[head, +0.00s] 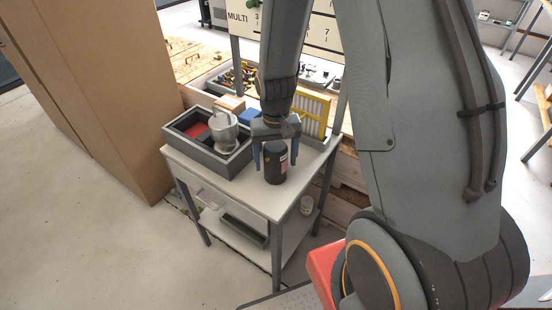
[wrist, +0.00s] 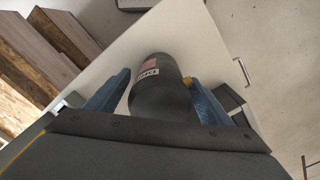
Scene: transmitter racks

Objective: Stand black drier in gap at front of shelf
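The black drier (head: 275,165) is a dark cylinder with a rounded top and a small red and white label. It is upright at the pale top of a small grey-legged stand (head: 235,185); I cannot tell whether its base touches. My gripper (head: 274,158) points down over it, one blue finger on each side. In the wrist view, the drier (wrist: 160,95) lies between the fingers of my gripper (wrist: 158,80), with narrow spaces beside it. The fingers look open around it. Which gap the task means is not clear from these views.
A grey bin (head: 178,150) with a silver pot (head: 223,130) stands left of the drier. A yellow-framed filter (head: 314,112) stands behind it. A tall brown cabinet (head: 115,90) is at left.

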